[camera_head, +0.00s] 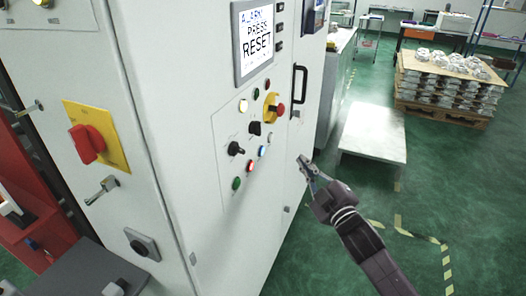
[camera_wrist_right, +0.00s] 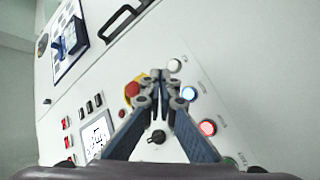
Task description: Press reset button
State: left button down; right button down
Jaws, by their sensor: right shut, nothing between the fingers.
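The control cabinet has a screen (camera_head: 257,36) reading "PRESS RESET" under a partly cut line. On the panel below are a lit blue button (camera_head: 262,151), a white button (camera_head: 271,138), a lit red button (camera_head: 250,166) and a green button (camera_head: 236,184). Their labels are too small to read, so I cannot tell which is reset. My right gripper (camera_head: 304,163) is shut and empty, right of these buttons. In the right wrist view its fingertips (camera_wrist_right: 158,80) appear between the blue button (camera_wrist_right: 189,93) and the emergency stop (camera_wrist_right: 132,89); contact cannot be told. My left gripper is out of view.
A black door handle (camera_head: 299,91) and black rotary knobs (camera_head: 236,149) stick out of the cabinet. A red switch (camera_head: 87,144) on yellow is on its left face. A low pale platform (camera_head: 373,133) and a pallet of castings (camera_head: 445,115) stand right. Green floor is clear in front.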

aim_at(261, 151)
jog(key=shift+a, duration=0.1)
jog(key=w+a+b, duration=0.2)
jog(key=a+b, duration=0.1)
jog(key=a, duration=0.5)
jog(key=shift+w+b, duration=0.3)
jog(key=shift+w, duration=0.1)
jog(key=shift+a, duration=0.15)
dwell(1.0)
jog(key=shift+w+a, duration=0.15)
jog(key=shift+a, duration=0.2)
jog(key=shift+w+a, duration=0.1)
jog(key=shift+a, duration=0.35)
dwell(0.6)
jog(key=shift+d, duration=0.1)
jog(key=shift+s+d+p, duration=0.3)
jog(key=shift+d+p, duration=0.1)
jog(key=shift+d, duration=0.3)
